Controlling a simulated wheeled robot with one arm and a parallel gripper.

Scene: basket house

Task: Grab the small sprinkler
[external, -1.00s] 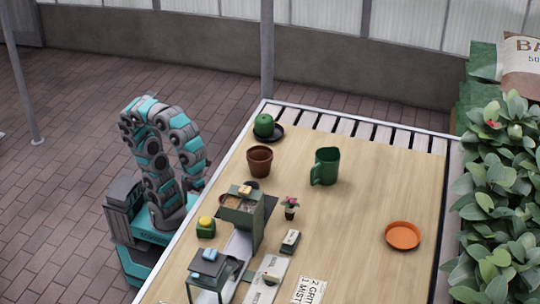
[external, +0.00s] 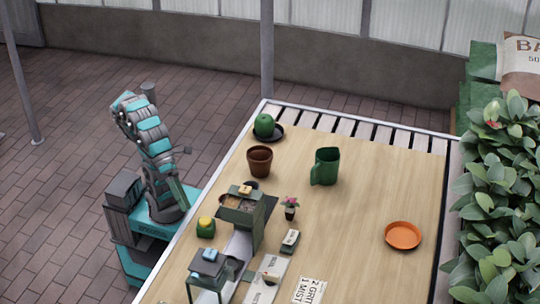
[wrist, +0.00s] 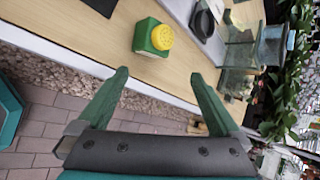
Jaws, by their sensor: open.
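The small sprinkler, a green block with a round yellow dotted head (external: 206,227), stands on the wooden table near its left edge. It also shows in the wrist view (wrist: 153,38), upright, above and beyond my fingertips. My gripper (wrist: 158,76) is open and empty, its two green fingers spread wide. The sprinkler is apart from both fingers. In the external view my arm is bent over its base, left of the table, and the fingers are hard to make out.
A green and grey stand (external: 241,215) is close to the right of the sprinkler. The table's raised edge (wrist: 110,69) lies between my fingers and the sprinkler.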

